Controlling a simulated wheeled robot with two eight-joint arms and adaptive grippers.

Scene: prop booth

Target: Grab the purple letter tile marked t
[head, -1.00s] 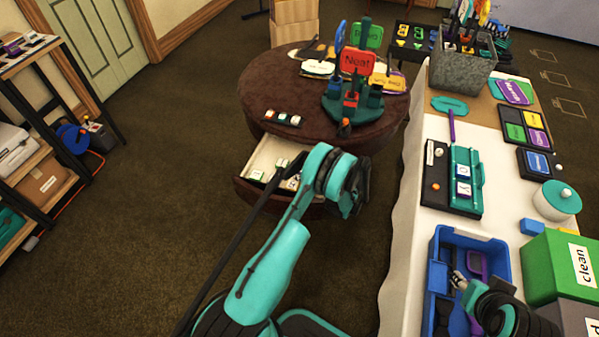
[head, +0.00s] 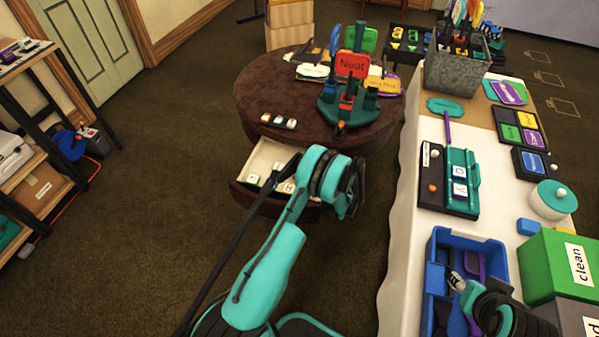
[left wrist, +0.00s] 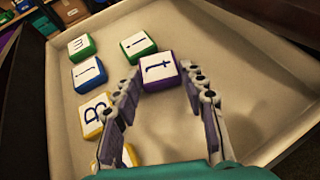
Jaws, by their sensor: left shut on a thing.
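The purple tile marked t (left wrist: 160,70) lies in the open drawer (left wrist: 265,112), its white face up, in the left wrist view. My left gripper (left wrist: 162,84) is shut on it, one finger at each side. In the head view the left arm reaches to the drawer (head: 258,160) and its wrist hides the fingers and the purple tile. My right gripper (head: 456,283) is over the blue bin (head: 434,258), and its fingers are too small to read.
Close left of the held tile are a green tile (left wrist: 138,45), another green tile (left wrist: 81,46), a blue j tile (left wrist: 88,73) and a yellow B tile (left wrist: 96,113). The drawer's right side is bare. The round table (head: 255,100) stands above the drawer.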

